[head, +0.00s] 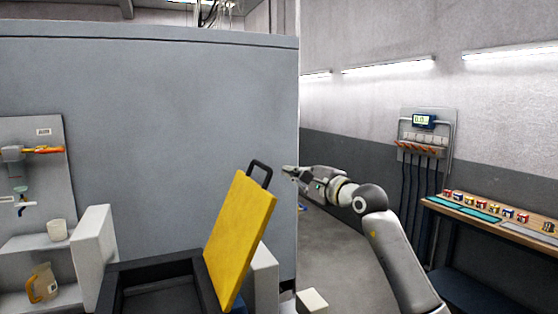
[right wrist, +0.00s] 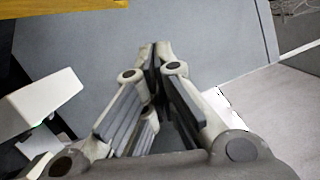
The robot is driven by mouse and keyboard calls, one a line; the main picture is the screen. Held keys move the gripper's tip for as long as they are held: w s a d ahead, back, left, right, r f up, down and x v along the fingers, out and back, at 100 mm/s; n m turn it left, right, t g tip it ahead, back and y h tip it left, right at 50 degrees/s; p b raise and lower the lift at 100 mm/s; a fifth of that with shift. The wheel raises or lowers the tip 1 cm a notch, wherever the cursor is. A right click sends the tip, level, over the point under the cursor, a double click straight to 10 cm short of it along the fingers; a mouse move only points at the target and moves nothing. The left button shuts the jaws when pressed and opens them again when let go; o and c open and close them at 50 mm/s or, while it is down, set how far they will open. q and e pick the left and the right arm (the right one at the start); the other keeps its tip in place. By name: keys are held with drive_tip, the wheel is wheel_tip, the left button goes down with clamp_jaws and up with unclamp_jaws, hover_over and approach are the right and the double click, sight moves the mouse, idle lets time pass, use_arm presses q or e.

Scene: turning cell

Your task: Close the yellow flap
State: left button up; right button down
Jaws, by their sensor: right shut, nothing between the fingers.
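The yellow flap (head: 240,240) stands raised and tilted, leaning to the right, above a dark square frame (head: 150,268) in the head view. A black handle (head: 262,167) sticks up from its top edge. My right gripper (head: 286,170) is just right of the handle, apart from it as far as I can tell, shut and empty. In the right wrist view its fingers (right wrist: 156,60) meet at the tips, and a yellow edge (right wrist: 80,3) shows at the top left. My left gripper is not in view.
A large grey wall panel (head: 170,120) stands behind the flap. White blocks (head: 93,255) flank the dark frame. At left, shelves hold a white cup (head: 57,230) and a jug (head: 42,284). At right, a bench (head: 490,220) carries several small coloured items.

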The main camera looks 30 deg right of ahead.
drive_tip(key=a, duration=0.1)
drive_tip(key=a+p, duration=0.1)
drive_tip(key=a+r+p, duration=0.1)
drive_tip(key=a, duration=0.1)
drive_tip(key=shift+w, duration=0.4)
